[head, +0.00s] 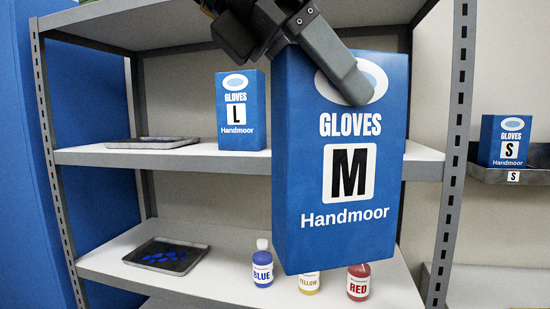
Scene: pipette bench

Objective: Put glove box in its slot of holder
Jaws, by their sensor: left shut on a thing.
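A blue glove box marked M (300,185) hangs large and close in the head view, in front of the shelves. My left gripper (335,65) comes in from the top and is shut on its upper part. One finger lies across the front face over the oval; the other finger is hidden. The box is a little tilted. A grey wall holder (480,176) with an S label stands at the right edge and bears a blue glove box marked S (505,142). The rest of the holder is cut off by the frame. My right gripper is not in view.
A grey shelf unit (425,165) stands behind the held box. Its middle shelf bears a glove box marked L (241,110) and an empty-looking tray (152,142). Below are a tray with blue pieces (165,257) and blue (263,265), yellow (306,284) and red (358,283) bottles.

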